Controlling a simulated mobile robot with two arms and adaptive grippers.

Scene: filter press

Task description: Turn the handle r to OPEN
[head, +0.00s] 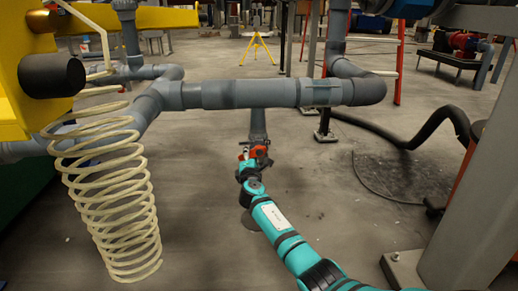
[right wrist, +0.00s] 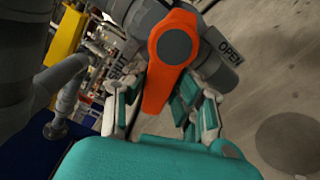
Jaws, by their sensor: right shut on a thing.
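The orange handle r (right wrist: 172,55) has a round grey hub and sits on a grey pipe valve in the right wrist view. Its lever end points down in that picture, between the two fingers of my right gripper (right wrist: 158,103). The gripper is shut on this lever. An OPEN label (right wrist: 230,52) is on the grey part right of the handle, and a SHUT label (right wrist: 118,68) is to its left. In the head view, my right gripper (head: 250,162) is at the valve below the horizontal pipe, with only a little orange showing. My left gripper is not in view.
A thick grey horizontal pipe (head: 250,94) runs just above and beyond my right gripper. A cream coiled hose (head: 112,200) hangs at the left beside a yellow frame (head: 115,17). A grey post (head: 470,200) stands at the right. The floor around the arm is clear.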

